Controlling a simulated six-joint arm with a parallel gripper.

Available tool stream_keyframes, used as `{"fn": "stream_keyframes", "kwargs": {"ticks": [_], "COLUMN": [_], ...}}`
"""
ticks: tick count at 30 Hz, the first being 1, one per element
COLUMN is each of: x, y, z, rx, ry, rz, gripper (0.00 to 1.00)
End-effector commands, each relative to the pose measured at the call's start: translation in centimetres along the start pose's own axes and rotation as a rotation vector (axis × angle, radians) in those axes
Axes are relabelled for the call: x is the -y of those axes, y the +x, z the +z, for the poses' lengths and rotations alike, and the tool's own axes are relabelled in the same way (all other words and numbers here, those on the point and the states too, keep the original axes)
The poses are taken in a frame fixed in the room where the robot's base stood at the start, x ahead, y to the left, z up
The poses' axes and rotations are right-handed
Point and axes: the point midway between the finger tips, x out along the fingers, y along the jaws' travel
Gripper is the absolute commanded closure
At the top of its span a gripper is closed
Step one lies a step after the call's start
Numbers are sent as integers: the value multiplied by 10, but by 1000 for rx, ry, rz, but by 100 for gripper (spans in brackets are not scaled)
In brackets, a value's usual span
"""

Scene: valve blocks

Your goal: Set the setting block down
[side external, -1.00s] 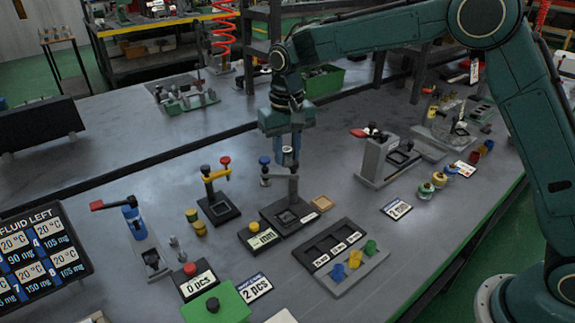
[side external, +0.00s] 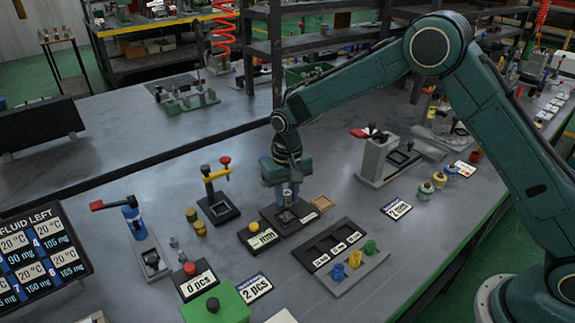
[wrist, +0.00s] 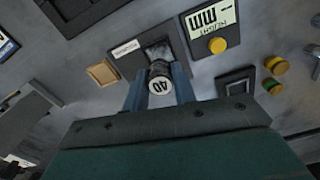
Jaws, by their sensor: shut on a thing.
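My gripper (side external: 287,190) is low over the height gauge station (side external: 284,228), a dark base with a square seat. The setting block (wrist: 160,85) is a short grey cylinder with a white face marked 40. It sits between the two blue-grey fingers in the wrist view, and my gripper is shut on it. Its lower end is over or at the dark square seat (wrist: 157,50); I cannot tell whether it touches. The gauge's upright is mostly hidden behind my gripper in the side view.
The height display with a yellow button (side external: 254,226) is beside the seat. A small wooden tray (side external: 322,203) lies on the other side. A black three-slot tray (side external: 330,246) stands in front. A post stand with a yellow arm (side external: 217,190) is to the left.

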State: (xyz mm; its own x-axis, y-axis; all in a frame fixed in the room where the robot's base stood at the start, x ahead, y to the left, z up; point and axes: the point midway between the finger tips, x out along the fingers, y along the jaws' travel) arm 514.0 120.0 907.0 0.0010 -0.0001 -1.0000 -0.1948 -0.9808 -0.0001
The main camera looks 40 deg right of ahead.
Motion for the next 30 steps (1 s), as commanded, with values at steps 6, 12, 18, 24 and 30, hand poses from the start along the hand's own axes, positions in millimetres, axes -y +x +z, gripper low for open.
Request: {"fn": "stream_keyframes", "kwargs": {"ticks": [6,12,18,24,30], "x": [0,0,0,0,0], "y": [19,39,42,43,45], "z": [1,0,0,0,0], "rx": [2,2,0,0,1], "ry": [0,0,0,0,0], "rz": [1,1,0,0,0], "gripper": [100,100,100,100,56]}}
